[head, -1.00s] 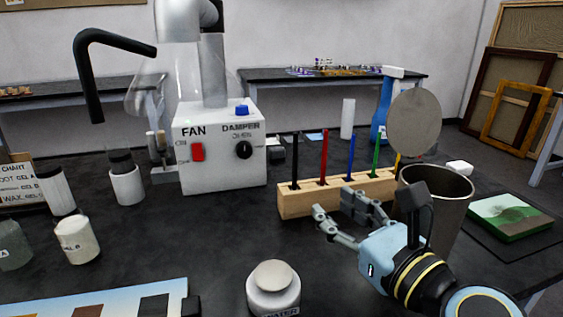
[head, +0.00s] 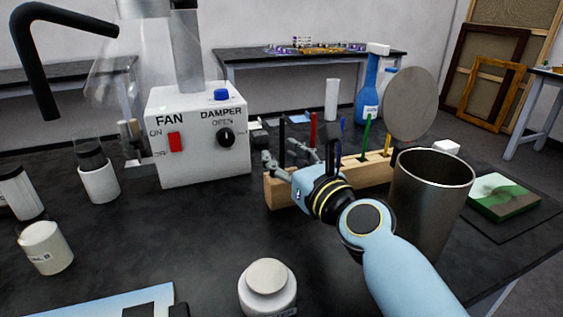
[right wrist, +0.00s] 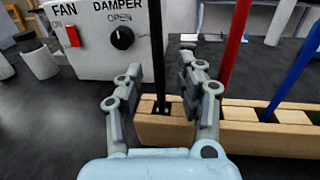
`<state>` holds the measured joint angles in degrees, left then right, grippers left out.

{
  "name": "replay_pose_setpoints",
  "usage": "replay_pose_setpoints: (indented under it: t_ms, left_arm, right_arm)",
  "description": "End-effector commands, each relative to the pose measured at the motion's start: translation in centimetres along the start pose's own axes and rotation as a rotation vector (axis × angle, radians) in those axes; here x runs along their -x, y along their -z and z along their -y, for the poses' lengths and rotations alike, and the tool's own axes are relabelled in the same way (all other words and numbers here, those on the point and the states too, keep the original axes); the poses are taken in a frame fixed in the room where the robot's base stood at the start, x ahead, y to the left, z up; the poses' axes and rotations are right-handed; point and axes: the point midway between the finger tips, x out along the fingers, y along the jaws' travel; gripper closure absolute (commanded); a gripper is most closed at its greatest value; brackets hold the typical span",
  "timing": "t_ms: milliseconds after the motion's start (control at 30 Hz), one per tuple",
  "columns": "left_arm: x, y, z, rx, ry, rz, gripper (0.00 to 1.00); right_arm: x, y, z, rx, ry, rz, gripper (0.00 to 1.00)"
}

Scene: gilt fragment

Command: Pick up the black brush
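The black brush (head: 281,141) stands upright in the left-end slot of a wooden block (head: 375,171). In the right wrist view the black brush (right wrist: 159,55) rises between the two fingers of my right gripper (right wrist: 160,90). The fingers are apart, one on each side of it, with gaps showing between them and the shaft. In the head view my right gripper (head: 291,157) is at the block's left end, and its arm hides part of the block. My left gripper is not in view.
Red (head: 313,128), blue, green (head: 366,136) and yellow brushes stand in the same block. A metal bin (head: 430,205) is right of my arm. The fan box (head: 199,135) stands behind left. A white lidded jar (head: 267,290) is in front. The table is bare at left centre.

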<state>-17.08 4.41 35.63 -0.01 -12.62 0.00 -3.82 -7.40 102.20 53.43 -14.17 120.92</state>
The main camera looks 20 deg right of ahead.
Motion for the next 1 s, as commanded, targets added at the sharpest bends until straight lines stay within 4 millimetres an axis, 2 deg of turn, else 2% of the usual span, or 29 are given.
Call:
replay_pose_setpoints:
  t_ms: [100,300,600,1000]
  left_arm:
    - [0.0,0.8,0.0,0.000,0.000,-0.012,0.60]
    - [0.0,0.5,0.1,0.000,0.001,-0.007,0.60]
    - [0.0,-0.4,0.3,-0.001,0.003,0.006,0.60]
    - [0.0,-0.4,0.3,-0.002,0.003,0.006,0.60]
  right_arm:
    - [-0.7,0.0,0.0,0.000,0.000,0.000,0.62]
    - [-0.7,0.0,0.0,0.000,0.000,-0.001,0.62]
    - [-0.7,0.0,0.0,0.000,0.000,0.000,1.00]
    - [-0.7,0.0,0.0,0.001,0.000,0.000,1.00]
